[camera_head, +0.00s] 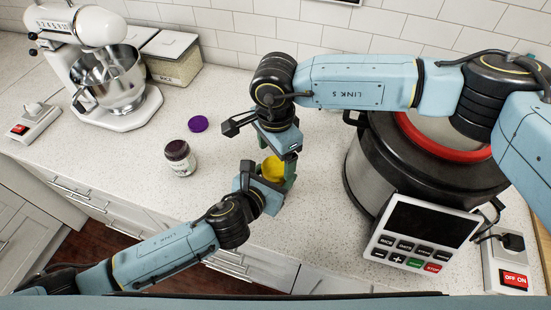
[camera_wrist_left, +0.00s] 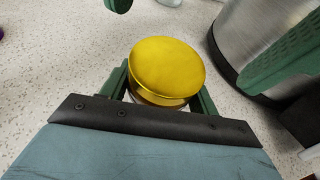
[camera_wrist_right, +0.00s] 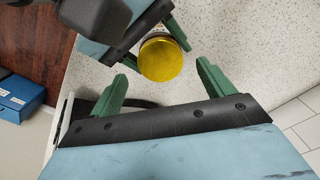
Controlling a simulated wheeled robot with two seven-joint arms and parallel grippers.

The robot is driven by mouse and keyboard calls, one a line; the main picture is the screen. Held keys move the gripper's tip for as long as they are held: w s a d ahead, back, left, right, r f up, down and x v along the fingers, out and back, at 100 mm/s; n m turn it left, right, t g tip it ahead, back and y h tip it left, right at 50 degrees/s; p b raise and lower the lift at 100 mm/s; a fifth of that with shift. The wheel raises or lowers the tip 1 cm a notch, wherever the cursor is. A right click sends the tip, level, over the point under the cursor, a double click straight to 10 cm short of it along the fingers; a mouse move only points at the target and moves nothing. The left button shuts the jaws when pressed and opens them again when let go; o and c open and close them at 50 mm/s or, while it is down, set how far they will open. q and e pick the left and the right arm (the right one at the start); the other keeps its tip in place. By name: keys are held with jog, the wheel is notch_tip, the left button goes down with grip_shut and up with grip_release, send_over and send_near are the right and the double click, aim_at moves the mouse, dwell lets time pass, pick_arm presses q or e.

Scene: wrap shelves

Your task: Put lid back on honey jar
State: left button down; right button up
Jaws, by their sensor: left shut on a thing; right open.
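The honey jar's yellow lid (camera_head: 272,168) shows from above near the counter's front edge, between my two grippers. In the left wrist view the yellow lid (camera_wrist_left: 167,68) sits on top of the jar (camera_wrist_left: 158,100), of which only a thin pale strip shows. My left gripper (camera_head: 268,183) is shut around the jar below the lid. My right gripper (camera_head: 277,152) is open and empty, its fingers apart near the lid. In the right wrist view the lid (camera_wrist_right: 160,59) lies between and beyond the open fingertips. Whether the lid is screwed tight cannot be told.
A dark-topped jar (camera_head: 180,158) and a loose purple lid (camera_head: 198,124) are on the counter to the left. A large cooker (camera_head: 366,178) stands close on the right. A stand mixer (camera_head: 105,75) and containers (camera_head: 172,60) are at the back left. The counter's middle is clear.

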pick_arm(q)
jog(key=shift+r, duration=0.1)
pick_arm(e)
jog(key=shift+r, duration=0.7)
jog(key=o, duration=0.4)
jog(key=shift+r, duration=0.1)
notch_tip(320, 180, up, 12)
jog(key=shift+f, duration=0.1)
pick_arm(q)
jog(key=shift+c, duration=1.5)
grip_release()
jog(key=shift+s, duration=0.1)
jog(key=v, duration=1.3)
pick_arm(e)
jog(key=shift+r, duration=0.25)
